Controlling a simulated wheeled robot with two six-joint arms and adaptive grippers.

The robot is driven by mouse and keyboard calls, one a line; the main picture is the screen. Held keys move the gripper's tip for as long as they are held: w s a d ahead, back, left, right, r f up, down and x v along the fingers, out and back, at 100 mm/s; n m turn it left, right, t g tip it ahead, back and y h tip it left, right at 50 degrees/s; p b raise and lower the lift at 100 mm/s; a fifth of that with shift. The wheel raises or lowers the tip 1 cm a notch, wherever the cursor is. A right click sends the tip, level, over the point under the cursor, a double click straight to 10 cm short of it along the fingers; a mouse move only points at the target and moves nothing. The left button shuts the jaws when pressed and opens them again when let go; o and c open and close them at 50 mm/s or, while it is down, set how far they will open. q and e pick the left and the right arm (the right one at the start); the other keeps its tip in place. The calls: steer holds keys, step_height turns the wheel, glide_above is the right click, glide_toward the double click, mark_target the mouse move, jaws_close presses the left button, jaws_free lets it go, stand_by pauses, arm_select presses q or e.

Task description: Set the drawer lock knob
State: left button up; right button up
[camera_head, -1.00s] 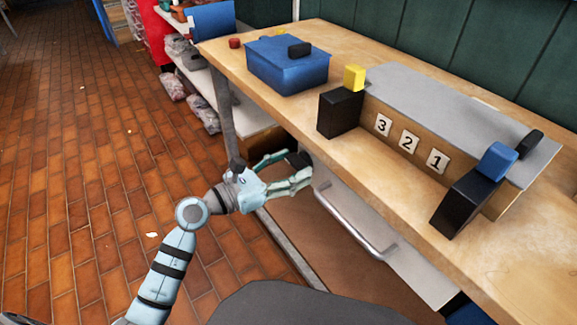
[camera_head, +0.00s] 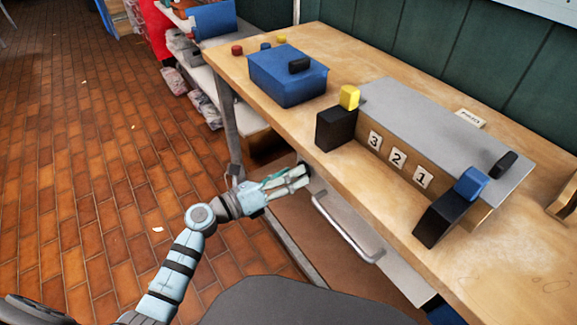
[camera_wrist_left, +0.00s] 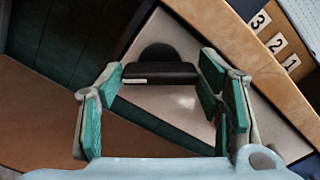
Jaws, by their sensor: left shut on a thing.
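The drawer lock knob (camera_wrist_left: 160,72) shows in the left wrist view as a black bar with a short white mark, in front of a dark round disc on the pale drawer front (camera_wrist_left: 165,105). My left gripper (camera_wrist_left: 160,78) is shut on the bar, with one teal-padded finger at each end. In the head view my left gripper (camera_head: 303,176) is at the upper left end of the drawer front, below the bench edge, and its fingers hide most of the knob. The drawer's grey bar handle (camera_head: 347,230) is to the right of the gripper. My right gripper is not in view.
The wooden bench top (camera_head: 500,255) overhangs the drawer. On it stand a blue box (camera_head: 288,78), a grey-topped housing (camera_head: 430,120) with number plates 3, 2, 1, and black blocks with yellow and blue tabs. Open tiled floor (camera_head: 90,170) lies to the left.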

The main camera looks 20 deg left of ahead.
arm_select(q)
steer(key=shift+w+f+n+p, duration=0.1)
steer(key=shift+n+p, duration=3.65)
steer(key=shift+n, duration=1.45)
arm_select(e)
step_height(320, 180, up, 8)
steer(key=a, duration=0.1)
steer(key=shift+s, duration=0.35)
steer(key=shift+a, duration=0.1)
arm_select(q)
steer(key=o, duration=1.2)
steer(key=shift+c, duration=0.2)
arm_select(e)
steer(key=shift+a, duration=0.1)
arm_select(q)
steer(key=shift+a, duration=0.1)
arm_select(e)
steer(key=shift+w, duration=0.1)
